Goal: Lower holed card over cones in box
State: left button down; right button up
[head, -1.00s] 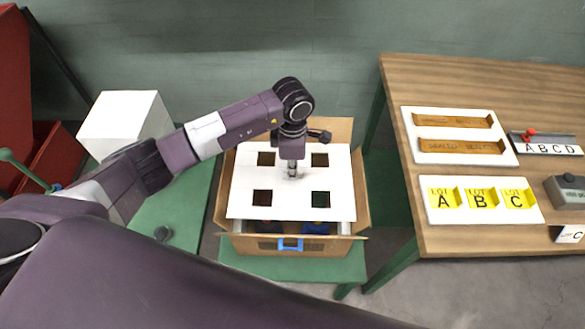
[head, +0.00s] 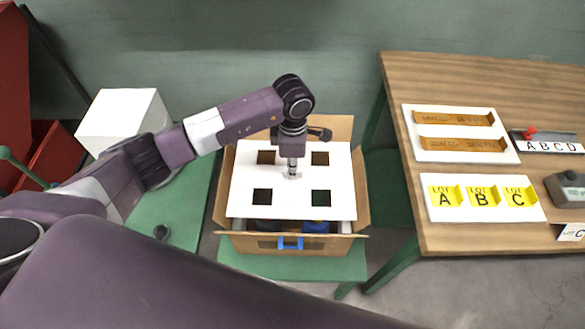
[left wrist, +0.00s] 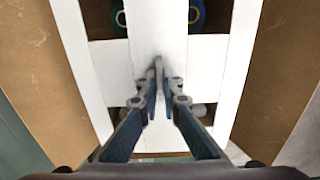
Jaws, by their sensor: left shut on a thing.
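The white holed card (head: 292,205) lies roughly level over the open cardboard box (head: 247,243), with several square holes in it. Its front edge sits above the box's front wall, with a gap showing beneath. My left gripper (head: 292,172) points down at the card's middle. In the left wrist view the gripper (left wrist: 158,95) is shut on a thin upright piece at the card's centre. The cones are mostly hidden under the card. My right gripper is out of view.
The box stands on a green table (head: 262,270), its flaps open. A blue clip-like piece (head: 290,243) is on its front. A white block (head: 124,120) stands left. A wooden table (head: 480,85) at right holds labelled trays.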

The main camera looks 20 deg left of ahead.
pick_arm(q)
jog(key=shift+f, duration=0.1)
jog(key=shift+f+b, duration=0.55)
jog(key=shift+f, duration=0.05)
jog(key=shift+f+b, duration=1.55)
jog(key=shift+f, duration=0.15)
jog(key=shift+f+b, duration=1.5)
jog(key=shift+f, duration=0.05)
